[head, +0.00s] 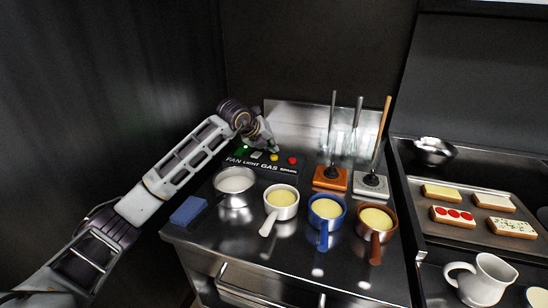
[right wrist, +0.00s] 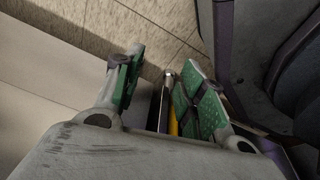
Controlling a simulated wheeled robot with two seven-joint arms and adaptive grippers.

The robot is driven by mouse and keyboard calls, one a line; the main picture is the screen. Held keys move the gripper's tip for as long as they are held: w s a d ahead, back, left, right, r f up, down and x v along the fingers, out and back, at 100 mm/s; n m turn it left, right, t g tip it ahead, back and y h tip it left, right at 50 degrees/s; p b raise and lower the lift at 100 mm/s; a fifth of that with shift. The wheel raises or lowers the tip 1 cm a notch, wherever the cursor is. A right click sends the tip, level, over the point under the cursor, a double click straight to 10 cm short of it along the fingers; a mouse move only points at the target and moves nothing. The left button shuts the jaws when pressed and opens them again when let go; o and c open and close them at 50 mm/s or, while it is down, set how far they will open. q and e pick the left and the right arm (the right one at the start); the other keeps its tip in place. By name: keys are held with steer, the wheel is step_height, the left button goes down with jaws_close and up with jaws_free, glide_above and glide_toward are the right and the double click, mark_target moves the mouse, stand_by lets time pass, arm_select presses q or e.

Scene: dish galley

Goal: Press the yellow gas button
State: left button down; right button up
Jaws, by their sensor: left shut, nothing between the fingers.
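The yellow gas button (head: 274,157) sits on a dark panel (head: 262,165) labelled FAN, LIGHT, GAS and SPARK, at the back left of the steel counter. A green button (head: 244,151), a white button (head: 257,155) and a red button (head: 293,160) share the panel. My left gripper (head: 274,149) is shut and empty, its tips just above the yellow button in the head view. I cannot tell whether they touch it. My right gripper (right wrist: 158,88) shows in the right wrist view with its green-padded fingers apart and nothing held, over the floor.
A steel pan (head: 236,181), white pot (head: 281,202), blue pot (head: 326,210) and brown pot (head: 376,220) stand in front of the panel. A blue sponge (head: 188,210) lies left. Utensil holders (head: 331,179) stand right of the panel. A tray (head: 420,196) holds toasts; a white jug (head: 481,279) stands nearer.

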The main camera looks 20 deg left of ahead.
stand_by(0.8)
arm_select(q)
steer(key=shift+f+b, duration=0.65)
steer(key=shift+f, duration=0.25)
stand_by(1.1)
steer(key=shift+r, duration=0.2)
stand_by(0.3)
steer(key=shift+r+p, duration=0.5)
steer(key=shift+r, duration=0.25)
steer(key=shift+r+p, duration=1.45)
steer(key=shift+r, duration=1.05)
step_height(320, 180, up, 21)
steer(key=p, duration=2.1)
